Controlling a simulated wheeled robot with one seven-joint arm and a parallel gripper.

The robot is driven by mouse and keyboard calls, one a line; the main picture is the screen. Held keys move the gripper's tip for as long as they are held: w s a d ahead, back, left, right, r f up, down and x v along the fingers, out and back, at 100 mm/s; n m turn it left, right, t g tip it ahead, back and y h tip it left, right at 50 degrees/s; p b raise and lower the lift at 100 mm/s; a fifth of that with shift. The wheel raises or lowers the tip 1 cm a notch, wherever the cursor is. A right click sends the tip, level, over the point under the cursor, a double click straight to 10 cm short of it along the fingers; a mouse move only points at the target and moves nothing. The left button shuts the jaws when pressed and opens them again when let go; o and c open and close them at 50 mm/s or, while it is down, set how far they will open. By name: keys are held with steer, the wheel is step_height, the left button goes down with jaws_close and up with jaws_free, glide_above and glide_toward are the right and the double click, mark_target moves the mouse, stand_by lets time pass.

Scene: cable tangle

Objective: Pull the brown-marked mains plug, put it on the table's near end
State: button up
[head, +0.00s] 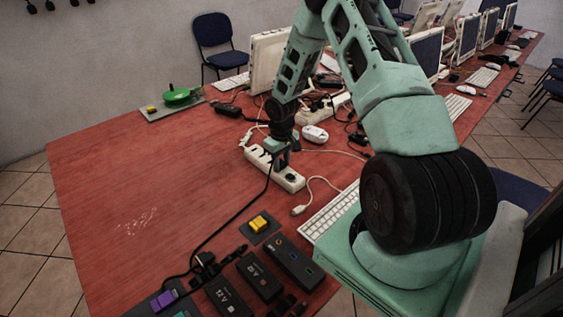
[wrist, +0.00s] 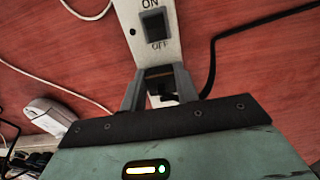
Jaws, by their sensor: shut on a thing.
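The white power strip (head: 291,181) lies on the red table, and its ON/OFF switch end (wrist: 168,50) shows in the wrist view. My gripper (head: 281,158) is over the strip. In the wrist view my gripper (wrist: 160,88) is shut on a dark plug (wrist: 159,73) with a brownish band, mostly hidden between the fingers. I cannot tell whether its pins are still in the socket. A black cable (head: 240,217) runs from beside the gripper toward the near end of the table (head: 110,240); a black cable (wrist: 212,62) also bends beside the fingers in the wrist view.
Black power adapters (head: 258,277), a yellow block on a dark pad (head: 259,223) and a purple block (head: 163,300) crowd the near edge. A white keyboard (head: 330,213) and a mouse (head: 315,133) lie to the right. The table's left part is largely bare.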

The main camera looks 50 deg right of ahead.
mark_target(281, 162)
steer(key=shift+r, duration=0.2)
steer(key=shift+r+p, duration=1.25)
steer(key=shift+r, duration=0.1)
steer(key=shift+o, duration=0.6)
steer(key=shift+c, duration=0.6)
